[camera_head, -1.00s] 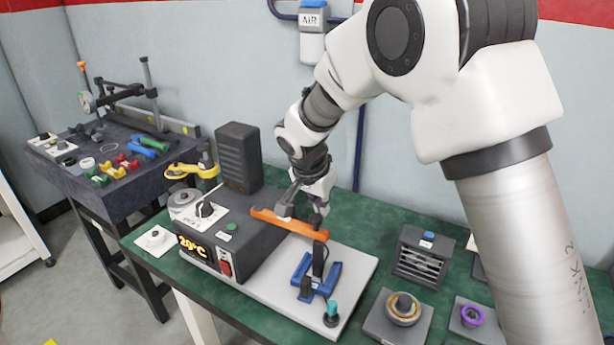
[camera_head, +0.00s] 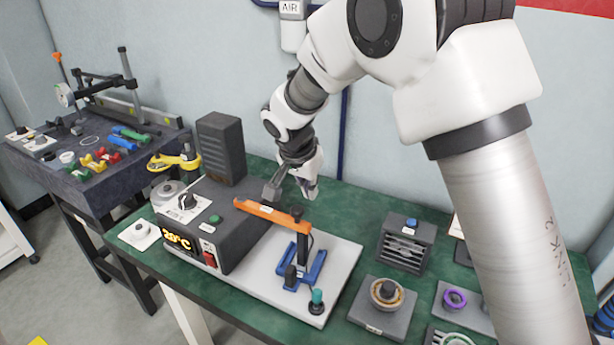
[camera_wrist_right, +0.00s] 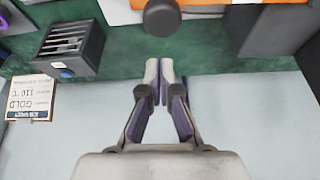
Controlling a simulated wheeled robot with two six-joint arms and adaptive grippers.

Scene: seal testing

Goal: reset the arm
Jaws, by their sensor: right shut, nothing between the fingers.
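My right gripper (camera_head: 309,190) is above the green bench, behind the orange bar (camera_head: 272,213) of the heater unit. In the right wrist view my right gripper (camera_wrist_right: 165,74) has its fingers together with nothing between them, over bare green bench. The orange bar (camera_wrist_right: 205,3) lies at the top edge of that view, apart from the fingertips. My right arm crosses the head view from the lower right. My left gripper is not in view.
The heater unit (camera_head: 230,238) with a 20°C display stands on a pale plate (camera_head: 262,286) with a blue fixture (camera_head: 318,268). To the right are a slotted rack (camera_head: 408,243) and a ring block (camera_head: 368,314). A dark tower (camera_head: 221,150) stands at the back.

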